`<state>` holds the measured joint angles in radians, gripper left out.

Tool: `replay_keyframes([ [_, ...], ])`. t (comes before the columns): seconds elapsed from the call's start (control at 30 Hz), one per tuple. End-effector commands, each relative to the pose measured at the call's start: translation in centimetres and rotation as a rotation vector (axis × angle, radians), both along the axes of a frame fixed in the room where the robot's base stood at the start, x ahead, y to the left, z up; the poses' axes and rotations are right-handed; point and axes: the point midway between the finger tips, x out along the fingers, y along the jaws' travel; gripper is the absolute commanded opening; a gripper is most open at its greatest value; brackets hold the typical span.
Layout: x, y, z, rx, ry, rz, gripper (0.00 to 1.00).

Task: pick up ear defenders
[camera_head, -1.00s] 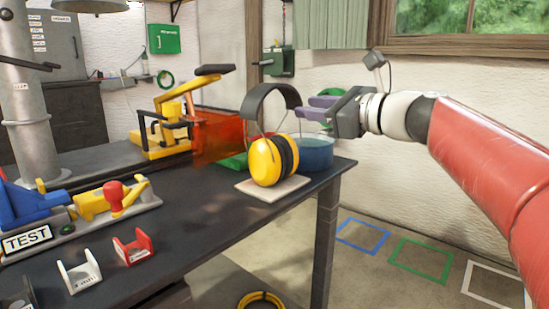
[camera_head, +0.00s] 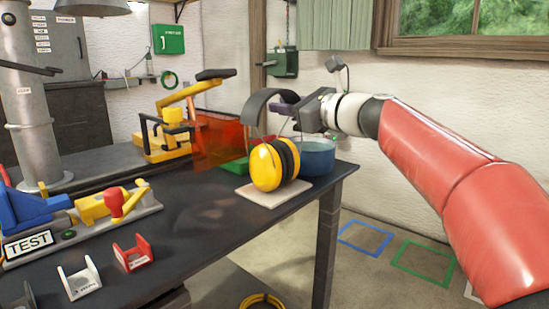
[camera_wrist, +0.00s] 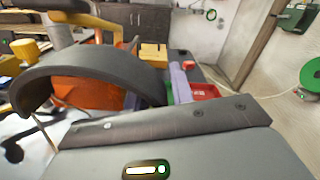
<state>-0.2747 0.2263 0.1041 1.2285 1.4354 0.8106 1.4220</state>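The ear defenders (camera_head: 267,167) have yellow and black cups and a black arched headband. They stand upright on a pale square pad (camera_head: 272,195) near the table's right corner. My gripper (camera_head: 283,109) has purple fingers and is at the headband, above the cups. The headband (camera_wrist: 85,70) is large at the left of the wrist view, with a purple finger just beyond its right end. The other finger is largely hidden by the headband. The fingers look open, and the cups still rest on the pad. I cannot tell whether a finger touches the headband.
A blue round container (camera_head: 318,157) stands right behind the ear defenders. A translucent orange screen (camera_head: 220,138) and a yellow machine (camera_head: 172,138) are behind to the left. Red (camera_head: 133,254) and white (camera_head: 80,279) holders lie at the front left. The table ends just right of the pad.

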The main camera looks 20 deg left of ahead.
Motion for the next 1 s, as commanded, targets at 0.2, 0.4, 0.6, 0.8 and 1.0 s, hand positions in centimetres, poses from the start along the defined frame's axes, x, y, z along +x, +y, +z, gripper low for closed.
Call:
replay_keyframes([
  [0.2, -0.02, -0.01, 0.00, 0.000, 0.000, 0.000, 0.00],
  [0.4, -0.03, -0.02, 0.00, 0.000, 0.000, 0.000, 0.00],
  [0.6, -0.04, -0.02, 0.02, 0.000, 0.000, 0.000, 0.00],
  [0.8, -0.05, -0.02, 0.04, 0.001, 0.000, 0.000, 0.00],
  [1.0, -0.04, -0.03, 0.05, 0.001, 0.000, 0.000, 0.00],
])
